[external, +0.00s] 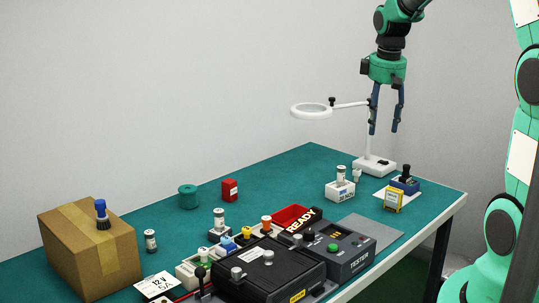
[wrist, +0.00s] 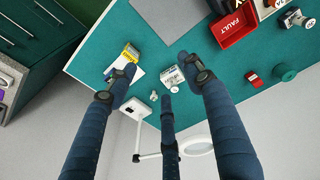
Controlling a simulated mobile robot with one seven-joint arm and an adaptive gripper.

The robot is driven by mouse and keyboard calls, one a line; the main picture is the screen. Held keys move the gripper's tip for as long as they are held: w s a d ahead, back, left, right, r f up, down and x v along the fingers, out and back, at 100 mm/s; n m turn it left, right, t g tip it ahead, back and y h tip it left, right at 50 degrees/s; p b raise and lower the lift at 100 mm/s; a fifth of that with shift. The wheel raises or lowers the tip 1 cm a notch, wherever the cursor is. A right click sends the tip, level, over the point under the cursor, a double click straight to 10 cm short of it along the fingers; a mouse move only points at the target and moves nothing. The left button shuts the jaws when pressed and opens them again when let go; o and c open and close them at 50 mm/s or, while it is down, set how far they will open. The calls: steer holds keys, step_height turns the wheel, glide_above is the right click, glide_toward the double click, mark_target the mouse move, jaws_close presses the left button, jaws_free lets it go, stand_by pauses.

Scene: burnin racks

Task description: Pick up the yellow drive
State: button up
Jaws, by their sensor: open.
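The yellow drive (external: 393,200) is a small yellow-and-white block near the table's far right corner. It stands on a white sheet (external: 380,193), in front of a blue block with a black knob (external: 405,181). In the wrist view the yellow drive (wrist: 130,53) is at upper left, just beyond the tip of the left finger. My gripper (external: 385,128) hangs well above that end of the table, fingers pointing down. In the wrist view my gripper (wrist: 160,72) has its fingers spread, with nothing held between them.
A white block (external: 339,191) stands left of the drive. A magnifier on a white base (external: 374,166) stands behind, its ring (external: 311,111) raised at left. A grey mat (external: 372,229), a black tester (external: 346,257) and a red bin (external: 291,215) are nearer. A cardboard box (external: 90,250) sits far left.

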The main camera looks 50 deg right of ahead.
steer(key=g, duration=0.1)
glide_above(396, 189)
step_height(396, 189, down, 12)
steer(key=shift+w+d+r+y, duration=0.1)
steer(key=shift+y, duration=0.2)
steer(key=shift+f+b, duration=0.45)
steer(key=shift+f, duration=3.85)
steer(key=shift+f+b, duration=0.55)
steer(key=shift+f, duration=2.05)
jaws_close()
